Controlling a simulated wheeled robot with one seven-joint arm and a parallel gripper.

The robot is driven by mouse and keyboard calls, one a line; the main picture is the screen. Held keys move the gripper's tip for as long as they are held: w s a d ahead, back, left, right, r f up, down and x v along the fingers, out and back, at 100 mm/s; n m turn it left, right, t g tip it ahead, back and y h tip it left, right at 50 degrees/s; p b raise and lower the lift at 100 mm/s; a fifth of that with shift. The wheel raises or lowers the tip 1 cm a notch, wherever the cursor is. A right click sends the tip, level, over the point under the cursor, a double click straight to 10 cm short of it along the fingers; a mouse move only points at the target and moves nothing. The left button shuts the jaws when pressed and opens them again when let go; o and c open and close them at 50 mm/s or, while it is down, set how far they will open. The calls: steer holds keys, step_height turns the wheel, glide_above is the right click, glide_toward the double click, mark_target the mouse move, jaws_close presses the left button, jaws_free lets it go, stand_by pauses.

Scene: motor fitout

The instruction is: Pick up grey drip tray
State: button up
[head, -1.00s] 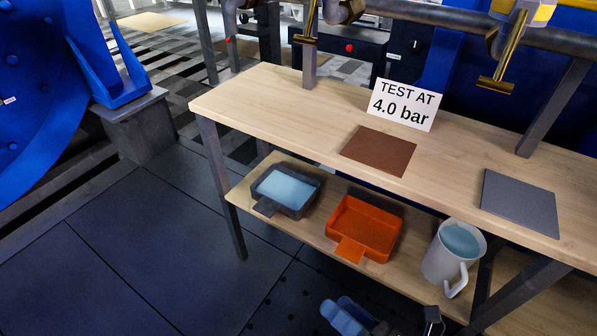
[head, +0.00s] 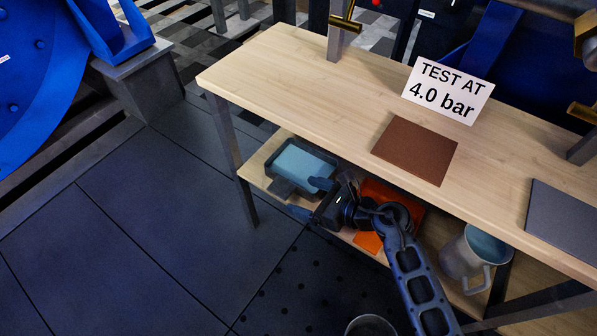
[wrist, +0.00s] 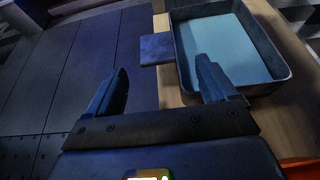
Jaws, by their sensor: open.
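The grey drip tray (head: 277,185) sits on the lower shelf at its left end, holding pale blue liquid, with a flat tab handle toward the front. In the wrist view the tray (wrist: 284,69) is at the upper right and its tab (wrist: 156,48) points left. My gripper (head: 311,197) is open and empty, just in front and to the right of the tray. In the wrist view its fingers (wrist: 162,85) are apart, with the tab beyond them and between their lines. The right finger overlaps the near part of the tray in the picture; I cannot tell whether it touches.
An orange tray (head: 368,242) lies to the right, partly hidden by my arm. A white jug (head: 470,262) with liquid stands further right. The tabletop (head: 290,70) overhangs the lower shelf. The dark floor (head: 150,240) at left is clear.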

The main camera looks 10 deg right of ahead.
mark_target(283, 187)
steer(key=x, duration=0.2)
steer(key=b+x, duration=0.2)
steer(key=x, duration=0.1)
steer(key=shift+w+a+r, duration=0.15)
steer(key=shift+w+a, duration=0.1)
steer(key=shift+a, duration=0.2)
steer(key=shift+c, duration=0.3)
steer(key=shift+r, duration=0.1)
jaws_close()
steer(key=shift+r+p, duration=0.4)
steer(key=shift+r, duration=0.15)
step_height(283, 187, up, 3)
steer(key=shift+r+p, duration=0.1)
steer(key=shift+p, duration=0.85)
steer(key=s+a+p, duration=0.4)
steer(key=s+a, duration=0.8)
steer(key=shift+s+a+f+p, duration=0.35)
steer(key=shift+s+f, duration=0.05)
